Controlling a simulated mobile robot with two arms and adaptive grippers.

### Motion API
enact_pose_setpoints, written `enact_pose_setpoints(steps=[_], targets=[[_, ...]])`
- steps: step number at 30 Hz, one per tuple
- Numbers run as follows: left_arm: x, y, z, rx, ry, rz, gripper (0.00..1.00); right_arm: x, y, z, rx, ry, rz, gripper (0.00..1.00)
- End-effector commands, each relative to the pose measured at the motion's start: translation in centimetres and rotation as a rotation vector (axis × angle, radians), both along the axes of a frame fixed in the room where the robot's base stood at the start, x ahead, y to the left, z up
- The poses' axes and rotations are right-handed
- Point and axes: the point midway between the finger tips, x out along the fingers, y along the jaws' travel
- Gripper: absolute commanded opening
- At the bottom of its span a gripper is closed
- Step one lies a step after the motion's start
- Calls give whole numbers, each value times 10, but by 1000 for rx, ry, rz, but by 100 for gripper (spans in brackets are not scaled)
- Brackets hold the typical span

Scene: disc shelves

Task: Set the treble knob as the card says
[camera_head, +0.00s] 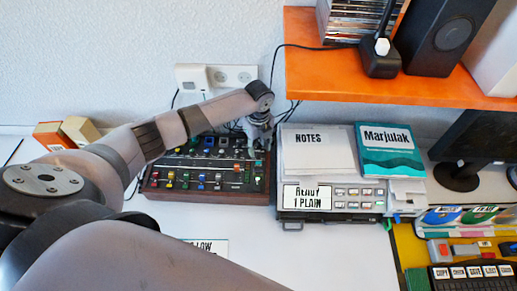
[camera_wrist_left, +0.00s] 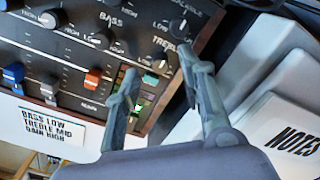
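The mixer (camera_head: 206,196) stands against the wall on the white table. In the left wrist view its dark panel (camera_wrist_left: 70,45) shows labels for bass and treble. The treble knob (camera_wrist_left: 160,64), dark with a pale top, lies under the TREBLE label. My left gripper (camera_wrist_left: 158,64) is open over it, one finger on each side. I cannot tell if either finger touches the knob, nor read its setting. The left gripper also shows at the mixer's back right corner (camera_head: 258,138). The card (camera_wrist_left: 47,128) reads "BASS LOW TREBLE MID GAIN HIGH"; my arm mostly hides it in the head view.
A grey printer (camera_head: 335,213) with a notes pad (camera_head: 318,150) and a teal book (camera_head: 390,150) stands close right of the mixer. An orange shelf (camera_head: 400,88) hangs above it. Cables run behind the gripper.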

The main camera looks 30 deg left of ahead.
Motion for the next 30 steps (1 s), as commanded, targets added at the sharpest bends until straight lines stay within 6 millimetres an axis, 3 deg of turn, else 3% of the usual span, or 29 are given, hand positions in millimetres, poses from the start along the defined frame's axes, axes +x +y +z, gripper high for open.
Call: enact_pose_setpoints(steps=[6,13,18,30], targets=[[1,0,49,0,-5,-2,37,0,1,0,1,0,-1,25],[1,0,86,0,-3,0,37,0,1,0,1,0,-1,25],[0,0,95,1,0,0,37,0,1,0,1,0,-1,25],[0,0,96,0,-1,0,37,0,1,0,1,0,-1,25]])
